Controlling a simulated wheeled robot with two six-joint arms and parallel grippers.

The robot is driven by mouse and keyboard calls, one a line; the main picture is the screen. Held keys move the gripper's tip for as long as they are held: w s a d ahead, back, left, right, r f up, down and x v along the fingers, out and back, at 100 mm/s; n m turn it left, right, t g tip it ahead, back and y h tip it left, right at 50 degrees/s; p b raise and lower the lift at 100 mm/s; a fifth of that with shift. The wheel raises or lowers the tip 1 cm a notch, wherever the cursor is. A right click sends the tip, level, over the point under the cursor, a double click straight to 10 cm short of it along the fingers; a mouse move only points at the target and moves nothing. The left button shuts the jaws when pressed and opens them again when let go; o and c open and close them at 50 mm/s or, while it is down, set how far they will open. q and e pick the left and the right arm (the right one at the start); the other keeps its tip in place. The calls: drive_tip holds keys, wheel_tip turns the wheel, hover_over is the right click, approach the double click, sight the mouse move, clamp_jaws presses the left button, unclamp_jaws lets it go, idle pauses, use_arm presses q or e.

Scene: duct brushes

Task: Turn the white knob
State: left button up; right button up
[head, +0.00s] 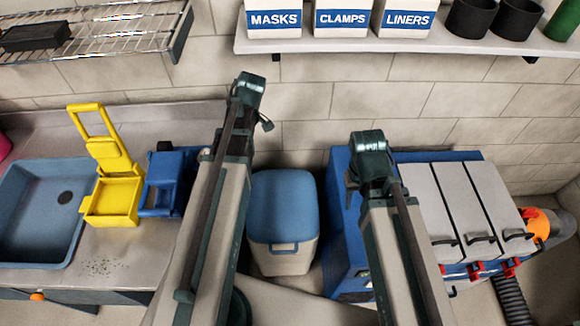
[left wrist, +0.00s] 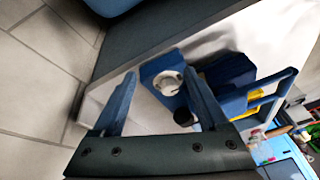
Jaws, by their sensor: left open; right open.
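The white knob (left wrist: 167,82) is a round disc on a blue plate (left wrist: 150,68) in the left wrist view. My left gripper (left wrist: 161,72) is open, its two blue fingers on either side of the knob in the picture; I see no contact. In the head view the blue fixture (head: 171,185) stands on the counter, left of my left arm; the knob's face does not show there. My right gripper (head: 362,172) is open and empty near the blue box at the right, away from the knob; its fingers are hard to make out.
A black cylinder (left wrist: 183,117) sits close beside the knob. A blue-lidded bin (head: 283,205) stands between my arms. A shelf (head: 400,47) with labelled boxes hangs above.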

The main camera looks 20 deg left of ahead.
use_arm(q)
drive_tip(key=s+d+m, duration=0.2)
drive_tip(key=d+m, duration=0.4)
drive_tip(key=d, duration=0.3)
drive_tip(key=s+d+m+h, duration=0.1)
drive_tip(key=s+d+m, duration=0.2)
drive_tip(key=d+m, duration=0.4)
drive_tip(key=shift+d+f+m+t+h, duration=0.3)
drive_tip(key=shift+d+f, duration=0.1)
drive_tip(key=shift+d, duration=1.05)
drive_tip(key=s+d+m+h, duration=0.1)
drive_tip(key=s+d+m, duration=0.4)
drive_tip(key=d+m, duration=0.2)
drive_tip(key=shift+s+d+f, duration=0.15)
drive_tip(key=shift+d, duration=0.45)
